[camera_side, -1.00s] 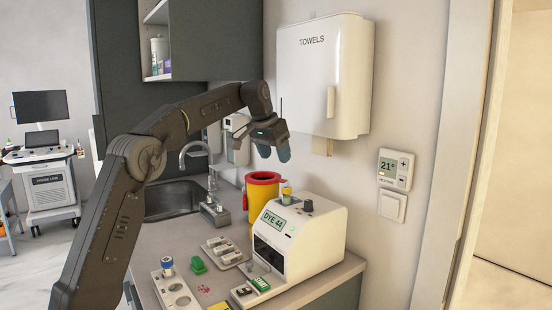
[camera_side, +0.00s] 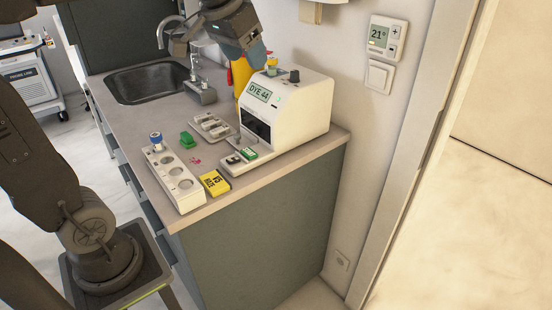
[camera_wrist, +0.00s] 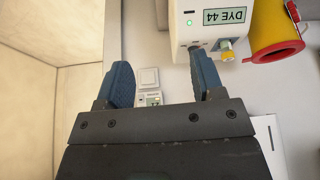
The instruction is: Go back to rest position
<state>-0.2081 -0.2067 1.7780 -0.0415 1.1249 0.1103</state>
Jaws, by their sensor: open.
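My gripper (camera_side: 240,38) hangs high over the back of the counter in the side view, in front of part of the yellow and red bin. In the wrist view my gripper (camera_wrist: 163,82) has its two blue-grey fingers spread wide. Nothing is held between them; the wall switch (camera_wrist: 149,77) and thermostat show beyond the gap. The white dye machine (camera_side: 290,103), its screen reading "DYE 44", stands on the counter just below and right of my gripper. It also shows upside down in the wrist view (camera_wrist: 190,30).
The yellow bin (camera_side: 242,75) with a red rim (camera_wrist: 285,52) stands behind the machine. The sink (camera_side: 145,84) is left.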

